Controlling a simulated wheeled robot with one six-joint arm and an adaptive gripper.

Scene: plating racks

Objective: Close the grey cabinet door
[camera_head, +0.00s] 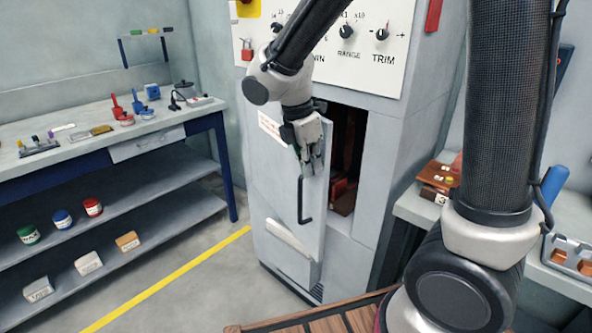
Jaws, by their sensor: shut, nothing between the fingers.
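The grey cabinet (385,150) stands in the middle, with a white control panel of black knobs on its upper front. Its grey door (277,190) is hinged on the left and stands partly open, showing a dark inside with reddish-brown parts at its right. A black bar handle (301,203) is on the door's right side. My gripper (309,168) is shut and empty, at the upper right part of the door's outer face, just above the handle. I cannot tell whether the fingertips touch the door.
A workbench (95,150) with tools and shelves of cans and boxes stands at left. A side counter (415,208) with a small wooden rack is at right. A brown slatted surface (322,322) lies in front. Floor left of the cabinet, with a yellow line (170,278), is clear.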

